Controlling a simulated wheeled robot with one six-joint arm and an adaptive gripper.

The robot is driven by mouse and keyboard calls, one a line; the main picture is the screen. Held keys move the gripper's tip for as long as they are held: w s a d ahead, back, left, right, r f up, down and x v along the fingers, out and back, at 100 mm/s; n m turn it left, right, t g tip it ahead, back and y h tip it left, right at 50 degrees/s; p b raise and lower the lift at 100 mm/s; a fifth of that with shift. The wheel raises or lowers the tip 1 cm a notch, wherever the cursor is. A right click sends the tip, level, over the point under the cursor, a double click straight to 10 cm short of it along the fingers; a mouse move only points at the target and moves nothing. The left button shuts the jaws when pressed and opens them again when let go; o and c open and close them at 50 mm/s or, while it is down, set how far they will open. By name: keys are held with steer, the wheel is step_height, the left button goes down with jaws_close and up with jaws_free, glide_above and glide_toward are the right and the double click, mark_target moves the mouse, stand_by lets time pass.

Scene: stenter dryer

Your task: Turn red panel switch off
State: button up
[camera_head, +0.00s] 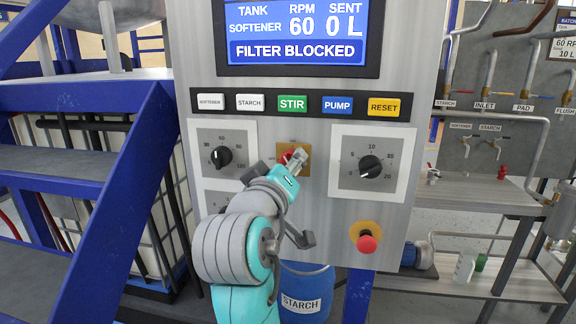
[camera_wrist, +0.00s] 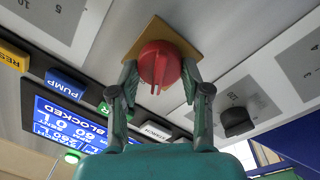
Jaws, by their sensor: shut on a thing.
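The red panel switch (camera_wrist: 159,65) is a round red knob on a yellow-orange square plate (camera_wrist: 187,49). In the head view the plate (camera_head: 303,150) sits at the panel's middle, between two dials, and my gripper covers most of the knob. My gripper (camera_wrist: 160,80) has one finger on each side of the red knob and is shut on it. In the head view my gripper (camera_head: 294,160) reaches up to the plate from below. The wrist view is turned, so the panel's display appears at lower left.
A button row (camera_head: 293,103) runs above the switch, under a display (camera_head: 297,35) reading FILTER BLOCKED. A black dial (camera_head: 222,157) is at left and another (camera_head: 370,167) at right. A red mushroom button (camera_head: 367,243) sits lower right. Blue stairs (camera_head: 110,190) stand left of the panel.

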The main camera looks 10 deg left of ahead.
steer(key=n, duration=0.4)
steer(key=n+y, duration=0.1)
steer(key=n, duration=0.7)
steer(key=shift+f+n+t, duration=0.3)
steer(key=shift+n, duration=0.1)
stand_by(0.3)
steer(key=o, duration=1.2)
steer(key=shift+c, duration=0.2)
steer(key=s, duration=1.2)
steer(key=shift+a+f, duration=0.2)
steer(key=shift+f, duration=0.25)
